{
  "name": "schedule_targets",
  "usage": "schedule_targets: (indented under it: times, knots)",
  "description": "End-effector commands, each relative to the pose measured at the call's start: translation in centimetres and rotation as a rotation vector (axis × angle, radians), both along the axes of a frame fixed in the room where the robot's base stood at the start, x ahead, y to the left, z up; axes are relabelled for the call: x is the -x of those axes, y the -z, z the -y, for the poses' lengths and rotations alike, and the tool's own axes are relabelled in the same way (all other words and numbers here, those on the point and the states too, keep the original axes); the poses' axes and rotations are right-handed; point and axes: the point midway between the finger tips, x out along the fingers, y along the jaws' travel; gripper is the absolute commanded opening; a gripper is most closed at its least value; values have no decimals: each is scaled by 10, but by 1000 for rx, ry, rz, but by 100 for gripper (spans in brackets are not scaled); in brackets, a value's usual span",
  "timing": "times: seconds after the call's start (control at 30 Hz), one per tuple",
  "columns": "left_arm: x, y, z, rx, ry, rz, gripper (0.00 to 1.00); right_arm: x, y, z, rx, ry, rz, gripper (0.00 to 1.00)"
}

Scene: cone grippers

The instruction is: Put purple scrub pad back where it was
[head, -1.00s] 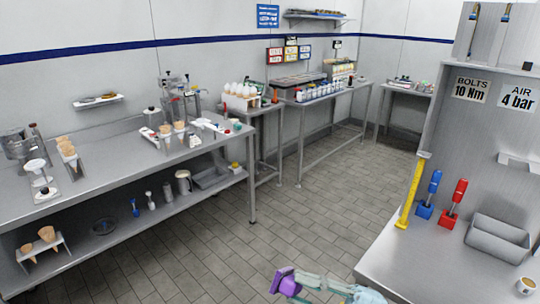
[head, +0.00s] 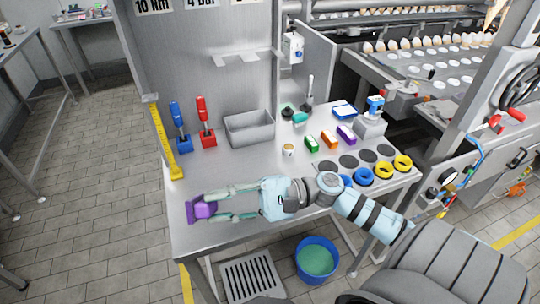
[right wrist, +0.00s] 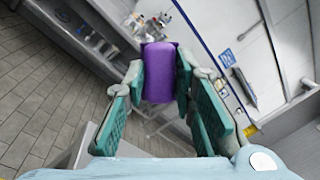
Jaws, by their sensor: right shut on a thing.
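The purple scrub pad (head: 201,209) is between the fingertips of my right gripper (head: 215,205), over the front left part of the steel workbench (head: 265,170). The right wrist view shows the pad (right wrist: 159,72) as a purple block between the teal fingers (right wrist: 160,85), which are shut on it. In the head view the arm comes in from the right, low across the bench front. I cannot tell the exact gap between pad and bench top. My left gripper is not in view.
A grey bin (head: 250,128), red tool (head: 207,137), blue tool (head: 182,143) and yellow upright (head: 163,140) stand behind. A bucket (head: 316,260) is below.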

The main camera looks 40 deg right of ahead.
Motion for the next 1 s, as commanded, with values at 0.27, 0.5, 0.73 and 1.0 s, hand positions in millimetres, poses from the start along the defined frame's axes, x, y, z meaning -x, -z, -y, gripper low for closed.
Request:
schedule_targets:
  times: [0.27, 0.5, 0.73, 1.0]
  knots:
    - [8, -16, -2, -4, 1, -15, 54, -40, 20, 23, 423, -68, -337, 2]
    - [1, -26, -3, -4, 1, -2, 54, -97, 20, 104, 626, 387, -850, 2]
    - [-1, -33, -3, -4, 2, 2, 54, -121, -15, 187, 448, 871, -1314, 2]
    - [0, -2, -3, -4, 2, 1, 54, -120, 2, 215, 305, 1050, -1471, 2]
